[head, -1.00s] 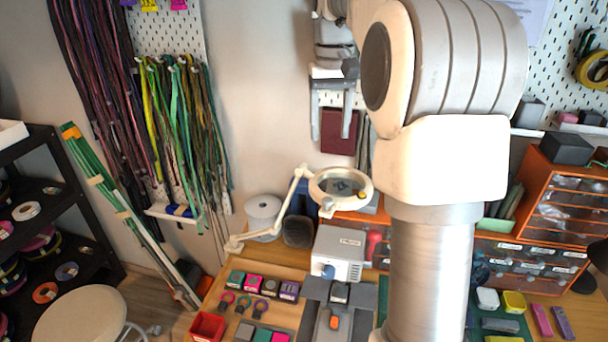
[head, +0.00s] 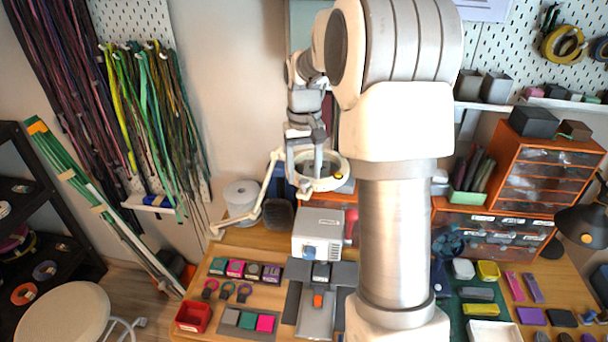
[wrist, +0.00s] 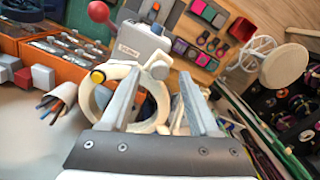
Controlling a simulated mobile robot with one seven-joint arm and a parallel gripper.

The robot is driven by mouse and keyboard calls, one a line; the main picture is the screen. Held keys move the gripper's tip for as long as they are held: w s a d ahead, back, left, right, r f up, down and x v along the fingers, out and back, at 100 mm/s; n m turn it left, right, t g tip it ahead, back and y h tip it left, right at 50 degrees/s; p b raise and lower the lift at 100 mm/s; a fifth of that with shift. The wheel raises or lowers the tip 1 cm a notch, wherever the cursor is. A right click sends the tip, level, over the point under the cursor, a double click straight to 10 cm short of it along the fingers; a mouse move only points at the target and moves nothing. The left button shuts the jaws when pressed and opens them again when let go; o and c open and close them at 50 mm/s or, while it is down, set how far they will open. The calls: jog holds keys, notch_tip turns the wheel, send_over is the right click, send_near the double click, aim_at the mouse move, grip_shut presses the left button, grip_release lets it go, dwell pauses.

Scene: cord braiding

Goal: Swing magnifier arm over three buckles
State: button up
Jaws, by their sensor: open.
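The magnifier (head: 332,184) is a cream ring with a yellow knob on a jointed cream arm (head: 267,186), behind the workbench. The ring also shows in the wrist view (wrist: 88,98). My gripper (head: 305,176) is at the ring's left side, fingers pointing down. In the wrist view my gripper (wrist: 160,74) is open: one finger overlaps the ring, the other lies beyond its edge beside the arm. I cannot tell whether they touch it.
A grey-white box (head: 318,234) stands below the ring, with a red ball-topped part beside it. A white roll (head: 241,198) stands behind the magnifier arm. A red tray (head: 193,316) and coloured blocks surround the buckles. Orange drawers (head: 545,165) stand at right.

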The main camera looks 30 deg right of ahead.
jog(key=shift+f, duration=0.8)
grip_shut()
dwell(0.9)
